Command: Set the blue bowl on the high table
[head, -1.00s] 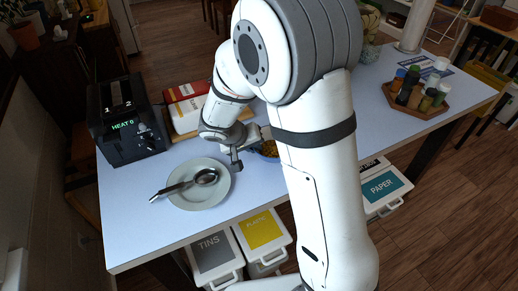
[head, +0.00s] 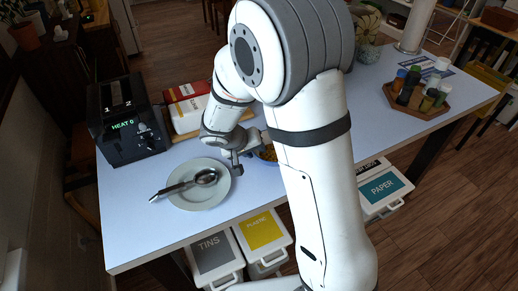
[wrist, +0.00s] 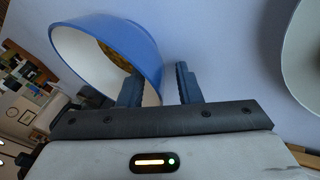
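The blue bowl (wrist: 125,30) is blue outside and white inside, with something orange-yellow in it. In the wrist view it fills the upper left and looks tilted in the picture. My gripper (wrist: 160,85) is open, one finger over the white inside and the other outside the blue wall, with the rim between them. A gap shows between the outer finger and the wall. In the head view my gripper (head: 238,162) is low over the table, and only a small part of the bowl (head: 267,154) shows beside my arm. The high table (head: 135,222) is pale and long.
A plate (head: 200,198) with a spoon (head: 183,186) lies just left of my gripper.

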